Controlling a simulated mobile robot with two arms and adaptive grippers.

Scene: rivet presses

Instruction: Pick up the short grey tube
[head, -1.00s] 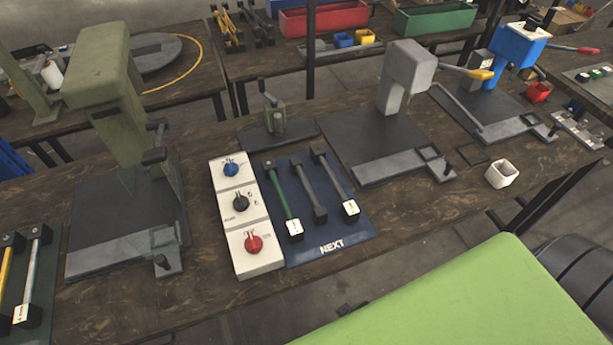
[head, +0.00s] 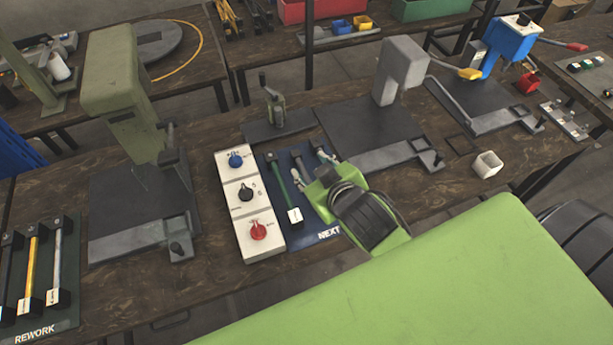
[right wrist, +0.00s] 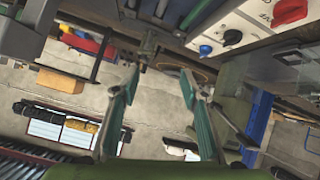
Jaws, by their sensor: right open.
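Two grey tubes with dark end blocks lie on the blue NEXT mat (head: 312,236), right of a green tube (head: 280,185). I see the far ends of the middle grey tube (head: 299,160) and the right grey tube (head: 321,151). Their near parts are hidden by my right gripper (head: 312,168), so I cannot tell which is the short one. That gripper is open above the mat, its fingers over the grey tubes; contact cannot be told. In the right wrist view its spread fingers (right wrist: 160,78) have nothing between them. My left gripper is out of view.
A white control box (head: 247,200) with blue, black and red knobs stands left of the mat. A green press (head: 125,90) and a grey press (head: 402,70) flank the area. A REWORK mat (head: 62,322) holds other tubes.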

